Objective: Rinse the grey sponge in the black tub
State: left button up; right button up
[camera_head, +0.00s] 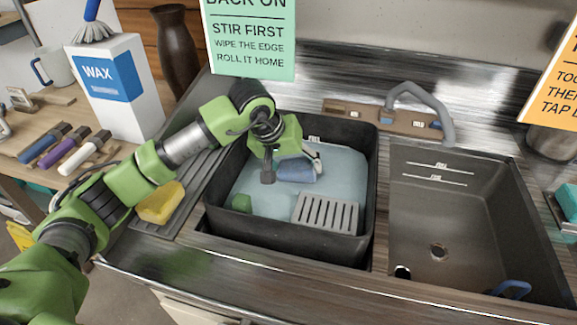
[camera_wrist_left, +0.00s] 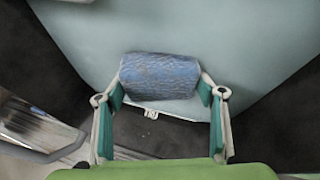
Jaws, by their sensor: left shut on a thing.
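The black tub (camera_head: 290,245) stands in the left sink and holds pale blue-grey liquid (camera_head: 343,172). My left gripper (camera_head: 290,160) is inside the tub's outline in the head view. It is shut on a blue-grey, rough-textured block, which I take as the grey sponge (camera_head: 297,171). In the left wrist view the sponge (camera_wrist_left: 160,76) spans the space between the fingers of the left gripper (camera_wrist_left: 160,98), with the pale liquid behind it. I cannot tell whether the sponge touches the liquid. My right gripper is not in view.
A grey slotted piece (camera_head: 325,213) and a small green thing (camera_head: 241,203) are in the tub. A yellow sponge (camera_head: 160,203) lies on the ribbed drainboard to the left. The right basin (camera_head: 438,225) looks mostly empty. A faucet (camera_head: 422,101) stands behind.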

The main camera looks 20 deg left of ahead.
pick_arm(q)
jog(key=shift+d, duration=0.9)
jog(key=shift+a+b, duration=0.7)
jog(key=shift+a, duration=1.6)
jog(key=shift+d+b, duration=0.65)
jog(key=shift+d, duration=1.6)
jog(key=shift+a+b, duration=0.5)
jog(key=shift+a, duration=1.7)
jog(key=shift+d+b, duration=0.5)
jog(key=shift+d, duration=1.75)
jog(key=shift+a+b, duration=0.6)
jog(key=shift+a, duration=1.65)
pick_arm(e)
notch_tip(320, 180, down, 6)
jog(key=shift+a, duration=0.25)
